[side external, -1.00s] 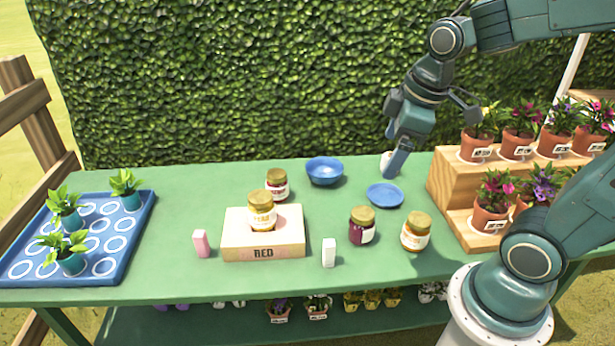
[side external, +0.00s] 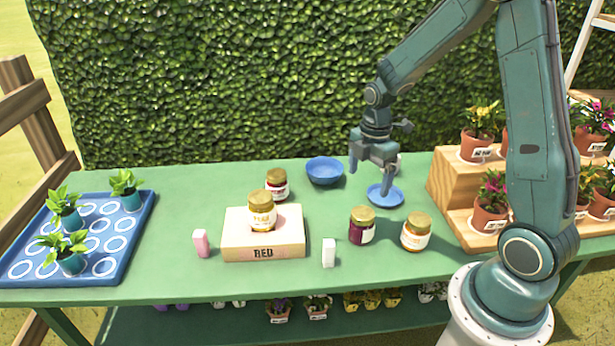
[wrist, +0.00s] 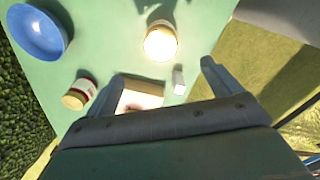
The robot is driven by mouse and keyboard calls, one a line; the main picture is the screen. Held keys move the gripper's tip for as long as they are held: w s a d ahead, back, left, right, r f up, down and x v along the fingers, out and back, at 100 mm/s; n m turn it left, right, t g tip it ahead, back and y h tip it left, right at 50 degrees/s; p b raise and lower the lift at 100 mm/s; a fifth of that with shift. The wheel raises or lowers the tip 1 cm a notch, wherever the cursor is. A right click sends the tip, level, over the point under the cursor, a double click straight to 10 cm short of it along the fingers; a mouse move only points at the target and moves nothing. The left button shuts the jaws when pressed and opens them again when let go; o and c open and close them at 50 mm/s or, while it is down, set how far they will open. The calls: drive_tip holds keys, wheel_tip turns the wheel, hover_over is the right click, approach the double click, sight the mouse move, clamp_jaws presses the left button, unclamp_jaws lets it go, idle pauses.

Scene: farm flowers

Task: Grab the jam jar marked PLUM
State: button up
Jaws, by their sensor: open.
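Several gold-lidded jars are on the green table; the lettering on their labels is too small to read. A dark purple jar (side external: 362,226) stands upright at the middle right. An amber jar (side external: 416,231) stands to its right. A red jar (side external: 277,185) stands behind the box and shows in the wrist view (wrist: 79,93). A pale jar (side external: 262,212) stands on the box marked RED (side external: 264,243). My gripper (side external: 370,178) is open, empty and pointing down, above the table and behind the purple jar. Its fingers frame the lower middle of the wrist view (wrist: 161,78).
A blue bowl (side external: 324,171) and a blue plate (side external: 385,195) lie near my gripper. A white block (side external: 328,253) and a pink block (side external: 202,243) stand in front. A blue plant tray (side external: 105,255) is at left, a wooden stepped stand (side external: 447,188) with potted flowers at right.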

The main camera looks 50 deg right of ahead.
sight(364, 212)
drive_tip(key=shift+w+d+f+n, duration=0.1)
drive_tip(key=shift+d+f+n, duration=0.25)
drive_tip(key=shift+f, duration=0.35)
drive_tip(key=shift+f, duration=0.1)
drive_tip(key=shift+f, duration=4.2)
drive_tip(key=shift+a+f, duration=0.2)
drive_tip(key=shift+f, duration=2.4)
drive_tip(key=c, duration=1.4)
